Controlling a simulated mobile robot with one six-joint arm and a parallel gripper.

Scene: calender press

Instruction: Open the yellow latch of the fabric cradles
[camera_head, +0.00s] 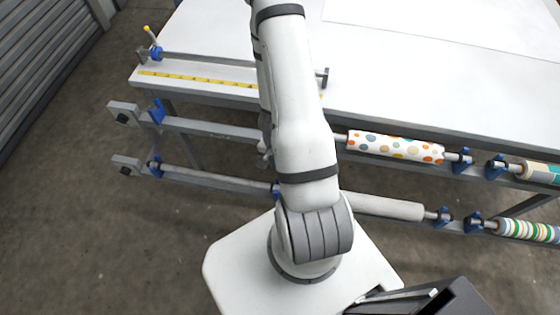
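A lever with a yellow tip (147,29) stands up at the far left corner of the white table. It rises beside a blue holder (156,53) at the left end of a grey bar (210,58). I cannot tell whether this latch is open or shut. Blue cradles sit along the rails on the table's front side, including an upper left one (156,112) and a lower left one (155,167). My arm rises from my white base and leaves the picture at the top. My gripper is out of the picture.
A dotted fabric roll (395,147) lies on the upper rail and a plain pale roll (385,206) on the lower one. A striped roll (530,230) is at right. A yellow ruler strip (195,79) lies on the white table (430,75). Floor at left is clear.

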